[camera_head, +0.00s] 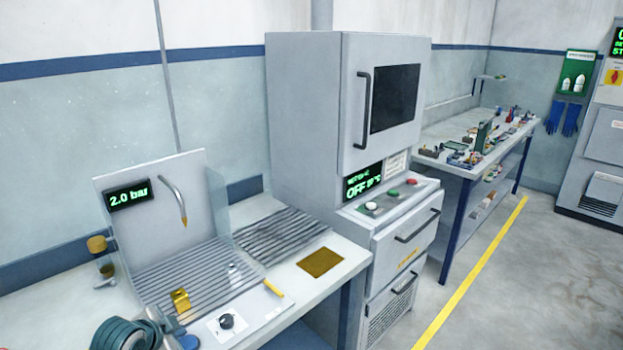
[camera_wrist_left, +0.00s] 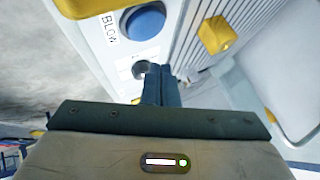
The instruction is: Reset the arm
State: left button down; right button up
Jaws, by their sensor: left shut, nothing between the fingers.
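My left gripper (camera_head: 166,322) is at the lower left of the head view, over the front of the blow-off station. In the left wrist view its two blue-grey fingers (camera_wrist_left: 157,84) are together, with nothing between them. The fingertips show beside a dark knob (camera_wrist_left: 142,69) and below a blue button (camera_wrist_left: 143,21) labelled BLOW. I cannot tell whether they touch the station. My right gripper is not in view.
A yellow block (camera_head: 180,300) stands on the slatted tray (camera_head: 205,270), near my left gripper. A bent nozzle (camera_head: 176,200) hangs above. A grey oven cabinet (camera_head: 305,120) stands to the right. The floor beyond a yellow line (camera_head: 470,275) is clear.

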pick_arm(q)
jog(key=s+d+f+n+g+y, duration=0.1)
jog(key=s+d+f+n+g, duration=0.15)
jog(key=s, duration=0.75)
jog(key=s+d+f+n+g, duration=0.1)
jog(key=s+d+f+n, duration=0.2)
jog(key=s, duration=0.6)
jog(key=s+d+f+n+g+y, duration=0.1)
jog(key=s+d+f+n+g, duration=0.15)
jog(key=s, duration=0.75)
notch_tip(320, 180, down, 34)
jog(key=s+a+n+b, duration=0.1)
jog(key=a+b, duration=0.1)
jog(key=s+a+f+g+b, duration=0.1)
jog(key=s+f, duration=1.7)
jog(key=f, duration=0.1)
jog(key=shift+a+f+g, duration=0.15)
jog(key=shift+a+g, duration=0.1)
jog(key=shift+g, duration=0.05)
jog(key=shift+s, duration=0.1)
